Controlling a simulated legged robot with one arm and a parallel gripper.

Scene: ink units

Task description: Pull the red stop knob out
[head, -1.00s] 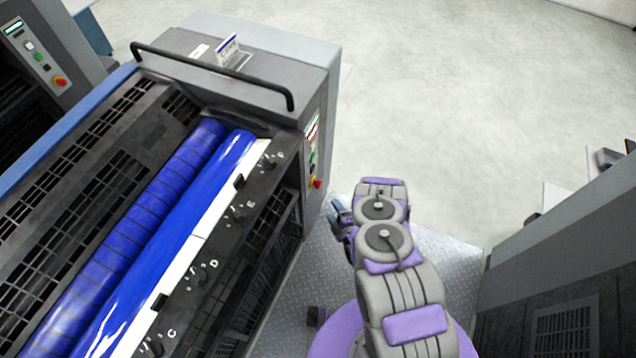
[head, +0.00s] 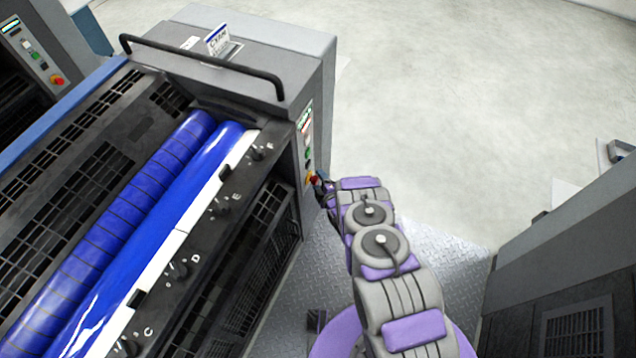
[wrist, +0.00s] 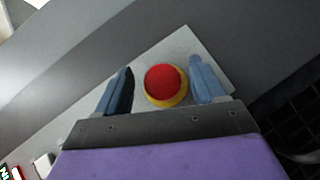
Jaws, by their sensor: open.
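The red stop knob (wrist: 165,83) sits on a yellow collar on a light grey panel (wrist: 203,47) in the wrist view. My gripper (wrist: 163,86) is open, with one blue finger on each side of the knob and a visible gap to each. Whether the fingertips reach the knob's depth I cannot tell. In the head view the red knob (head: 314,178) shows small on the side of the ink unit, and my gripper (head: 322,186) is right beside it, mostly hidden by my arm.
The ink unit (head: 262,62) with its blue rollers (head: 180,200) and black handrail (head: 200,66) stands at left. Another grey machine (head: 575,265) is at right. Open floor (head: 440,110) lies beyond, and metal plate flooring (head: 440,240) lies around my base.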

